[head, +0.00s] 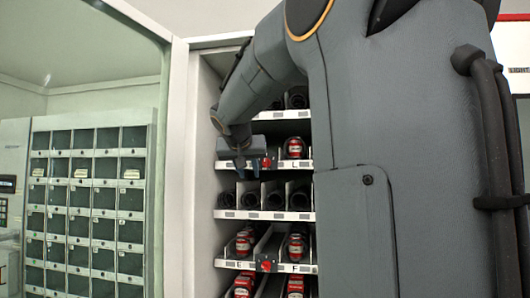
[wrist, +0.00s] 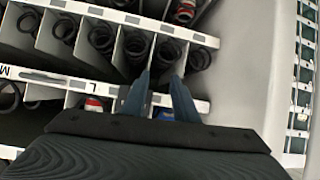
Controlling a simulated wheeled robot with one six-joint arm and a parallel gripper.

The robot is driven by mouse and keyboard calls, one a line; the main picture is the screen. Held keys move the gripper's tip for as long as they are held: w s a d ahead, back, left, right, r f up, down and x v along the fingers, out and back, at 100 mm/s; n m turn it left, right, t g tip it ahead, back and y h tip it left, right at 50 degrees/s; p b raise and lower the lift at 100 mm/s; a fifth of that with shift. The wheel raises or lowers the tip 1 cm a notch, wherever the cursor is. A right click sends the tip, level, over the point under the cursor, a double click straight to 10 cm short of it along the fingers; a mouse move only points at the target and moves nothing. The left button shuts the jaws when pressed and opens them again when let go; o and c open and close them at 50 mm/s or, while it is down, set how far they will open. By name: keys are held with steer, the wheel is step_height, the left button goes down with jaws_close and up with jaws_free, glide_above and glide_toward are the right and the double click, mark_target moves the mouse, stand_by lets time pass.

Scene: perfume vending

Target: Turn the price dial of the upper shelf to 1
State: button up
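The vending machine's upper red price dial (head: 266,163) sits on the front strip of the shelf marked L (head: 295,164). Its number cannot be read. My gripper (head: 247,167) is just left of this dial, in front of the shelf. In the wrist view its two fingers (wrist: 160,97) are apart with nothing clearly held between them. They overlap the shelf strip (wrist: 60,82). A red and white patch (wrist: 93,102) shows left of the fingers; I cannot tell whether it is the dial or a product. Contact with the dial cannot be seen.
A second red dial (head: 266,265) is on the lower shelf between E and F. Red cans, such as one above L (head: 295,147), and black coils stand on the shelves. An open glass door (head: 90,120) is at left; the white cabinet side wall (head: 203,150) is close to my gripper.

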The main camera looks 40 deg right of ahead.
steer(key=m+h, duration=0.1)
steer(key=m, duration=0.1)
glide_toward(266, 163)
steer(key=r, duration=0.1)
steer(key=p+x, duration=0.4)
steer(key=x, duration=0.4)
steer(key=shift+w+d+r+h, duration=0.2)
steer(key=shift+w+r+h, duration=0.1)
steer(key=shift+w, duration=0.1)
steer(key=shift+n, duration=0.3)
jaws_close()
